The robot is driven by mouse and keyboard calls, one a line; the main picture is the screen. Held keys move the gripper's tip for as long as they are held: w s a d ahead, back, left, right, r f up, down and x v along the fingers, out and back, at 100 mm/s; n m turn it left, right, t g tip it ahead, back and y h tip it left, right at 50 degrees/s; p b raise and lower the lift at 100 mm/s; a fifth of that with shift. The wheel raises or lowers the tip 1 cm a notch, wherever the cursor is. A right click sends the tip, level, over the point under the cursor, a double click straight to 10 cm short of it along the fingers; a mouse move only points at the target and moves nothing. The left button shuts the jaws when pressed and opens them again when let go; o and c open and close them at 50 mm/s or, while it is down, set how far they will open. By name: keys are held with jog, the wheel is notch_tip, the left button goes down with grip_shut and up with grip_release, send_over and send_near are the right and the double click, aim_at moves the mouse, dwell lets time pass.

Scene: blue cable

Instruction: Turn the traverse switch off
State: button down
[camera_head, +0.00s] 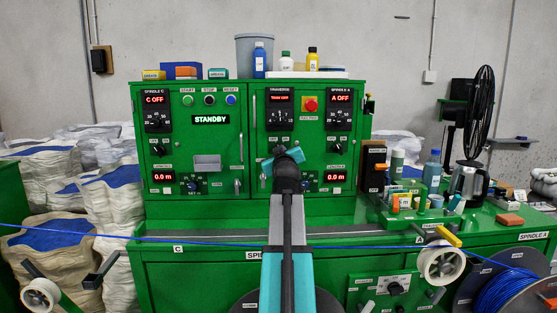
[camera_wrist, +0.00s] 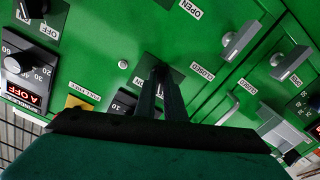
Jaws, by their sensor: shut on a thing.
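The traverse panel has a red-lit display (camera_head: 278,97) at the centre of the green cabinet (camera_head: 225,140) in the head view. The traverse switch is below it, largely hidden behind my gripper (camera_head: 281,157). In the wrist view my gripper (camera_wrist: 162,82) reaches the cabinet face with its two dark fingers close together. They are shut on the traverse switch (camera_wrist: 160,70), a dark knob on a dark plate. The fingers cover most of the knob, so I cannot tell which way it points. The display text is too small to read.
A similar switch (camera_head: 338,145) sits to the right below the A OFF display (camera_head: 341,97). A red emergency button (camera_head: 310,104) is near the traverse display. A STANDBY sign (camera_head: 211,119) is lit. A blue cable (camera_head: 200,239) runs across in front of the cabinet.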

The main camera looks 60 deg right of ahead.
jog(key=shift+d+r+n+b, duration=0.15)
jog(key=shift+n+b, duration=0.15)
jog(key=shift+n, duration=0.2)
jog(key=c, duration=1.8)
grip_release()
jog(key=shift+s, duration=0.1)
jog(key=shift+c, duration=0.2)
jog(key=b+v, duration=0.1)
jog(key=v, duration=1.3)
